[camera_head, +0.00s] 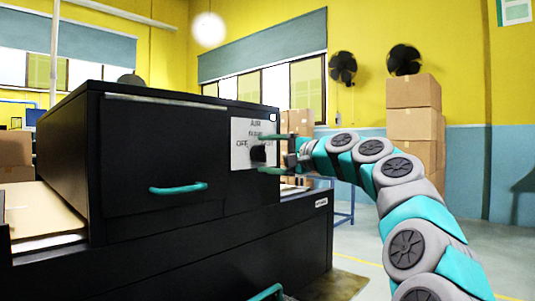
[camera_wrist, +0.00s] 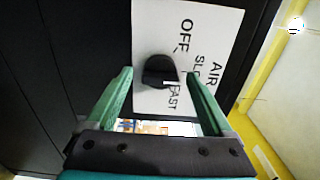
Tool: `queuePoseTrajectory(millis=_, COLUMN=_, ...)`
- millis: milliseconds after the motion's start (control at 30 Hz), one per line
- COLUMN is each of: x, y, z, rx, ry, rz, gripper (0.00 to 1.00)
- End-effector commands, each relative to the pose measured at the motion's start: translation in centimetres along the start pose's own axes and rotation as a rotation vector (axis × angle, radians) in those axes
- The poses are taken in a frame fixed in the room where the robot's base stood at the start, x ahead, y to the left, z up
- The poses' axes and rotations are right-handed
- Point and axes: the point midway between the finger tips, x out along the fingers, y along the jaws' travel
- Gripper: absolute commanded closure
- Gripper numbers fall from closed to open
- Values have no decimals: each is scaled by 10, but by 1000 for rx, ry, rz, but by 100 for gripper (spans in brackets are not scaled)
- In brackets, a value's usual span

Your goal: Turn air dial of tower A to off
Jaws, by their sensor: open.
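The air dial (camera_head: 258,154) is a black knob on a white label plate (camera_head: 240,150) at the right end of the black cabinet's front. In the wrist view the dial (camera_wrist: 158,70) lies between the finger lines, with OFF and FAST readable on the plate (camera_wrist: 208,22) and another word partly hidden. A white mark on the knob sits on the side near FAST. My gripper (camera_head: 266,154) is open, its two green fingers above and below the dial in the head view. In the wrist view the gripper (camera_wrist: 160,76) straddles the knob; I cannot tell whether it touches.
The black cabinet (camera_head: 150,150) has a teal handle (camera_head: 178,188) left of the dial. A small label (camera_head: 321,203) on its lower body is too small to read. Cardboard boxes (camera_head: 413,120) are stacked behind my arm. Floor is open at the right.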

Motion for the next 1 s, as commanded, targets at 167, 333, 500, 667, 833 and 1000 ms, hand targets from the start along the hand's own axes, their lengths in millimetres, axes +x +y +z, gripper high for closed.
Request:
queuePoseTrajectory(millis=167, x=1, y=0, z=0, rx=0, ry=0, rz=0, gripper=14)
queuePoseTrajectory(millis=333, x=1, y=0, z=0, rx=0, ry=0, rz=0, gripper=25)
queuePoseTrajectory(millis=500, x=1, y=0, z=0, rx=0, ry=0, rz=0, gripper=44)
queuePoseTrajectory(millis=667, x=1, y=0, z=0, rx=1, ry=0, rz=0, gripper=62)
queuePoseTrajectory(millis=833, x=1, y=0, z=0, rx=1, ry=0, rz=0, gripper=81)
queuePoseTrajectory(millis=1000, x=1, y=0, z=0, rx=1, ry=0, rz=1, gripper=99)
